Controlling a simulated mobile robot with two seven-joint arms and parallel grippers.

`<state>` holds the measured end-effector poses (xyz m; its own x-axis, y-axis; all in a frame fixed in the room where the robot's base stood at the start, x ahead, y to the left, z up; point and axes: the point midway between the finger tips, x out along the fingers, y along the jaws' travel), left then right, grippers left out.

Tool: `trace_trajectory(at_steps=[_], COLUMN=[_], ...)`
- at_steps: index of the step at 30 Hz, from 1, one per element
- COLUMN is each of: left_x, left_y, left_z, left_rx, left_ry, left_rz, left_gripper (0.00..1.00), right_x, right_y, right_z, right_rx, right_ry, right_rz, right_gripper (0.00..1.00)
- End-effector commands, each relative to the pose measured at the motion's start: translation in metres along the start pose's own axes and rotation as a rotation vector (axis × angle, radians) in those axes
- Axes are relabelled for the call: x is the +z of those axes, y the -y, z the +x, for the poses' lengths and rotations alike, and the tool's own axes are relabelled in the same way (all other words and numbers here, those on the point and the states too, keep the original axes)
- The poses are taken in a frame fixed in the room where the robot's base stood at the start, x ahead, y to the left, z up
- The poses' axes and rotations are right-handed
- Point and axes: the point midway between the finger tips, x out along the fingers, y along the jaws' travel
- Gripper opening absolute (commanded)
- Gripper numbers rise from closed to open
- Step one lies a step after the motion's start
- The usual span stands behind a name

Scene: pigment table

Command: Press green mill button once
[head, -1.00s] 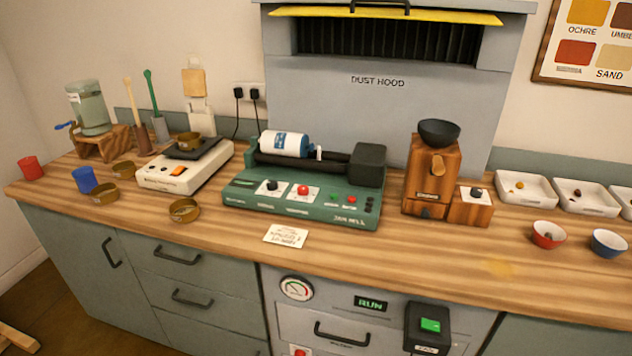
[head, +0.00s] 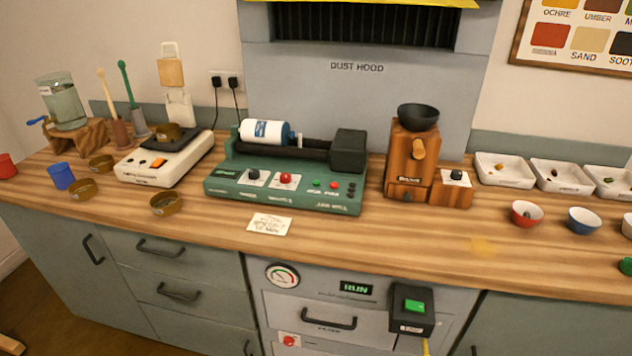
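The green jar mill (head: 225,188) stands at the middle of the wooden counter. A white and blue jar (head: 264,132) lies on its dark rollers. Its front panel has a black knob (head: 253,175), a large red button (head: 286,178), a small green button or light (head: 317,184) and a small red one (head: 334,185). A separate dark box with a bright green square button (head: 415,306) is on the grey cabinet front below, right of a lit green RUN display (head: 356,288). Neither of my grippers is in view.
A paper note (head: 269,224) lies before the mill. A white scale (head: 148,168) stands to the left, a wooden grinder (head: 403,165) to the right. White trays (head: 505,168) and small bowls (head: 527,213) are further right. The counter's front strip is mostly clear.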

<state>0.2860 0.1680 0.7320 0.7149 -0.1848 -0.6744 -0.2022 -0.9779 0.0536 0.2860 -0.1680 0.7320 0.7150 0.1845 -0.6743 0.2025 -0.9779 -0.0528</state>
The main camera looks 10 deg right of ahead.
Motion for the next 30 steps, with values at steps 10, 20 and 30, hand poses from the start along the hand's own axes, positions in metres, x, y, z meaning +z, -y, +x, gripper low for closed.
trace_trajectory(at_steps=[10, 20, 30], left_x=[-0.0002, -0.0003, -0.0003], left_y=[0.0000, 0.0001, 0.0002], left_z=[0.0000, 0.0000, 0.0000], left_rx=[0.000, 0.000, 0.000], left_ry=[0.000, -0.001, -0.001], left_rz=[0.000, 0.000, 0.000], left_gripper=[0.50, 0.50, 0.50], right_x=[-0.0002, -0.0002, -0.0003], right_y=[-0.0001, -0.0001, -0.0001], right_z=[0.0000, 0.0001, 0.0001], right_rx=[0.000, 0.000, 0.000], right_ry=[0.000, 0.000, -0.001], right_rz=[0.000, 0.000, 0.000], right_gripper=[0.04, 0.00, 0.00])
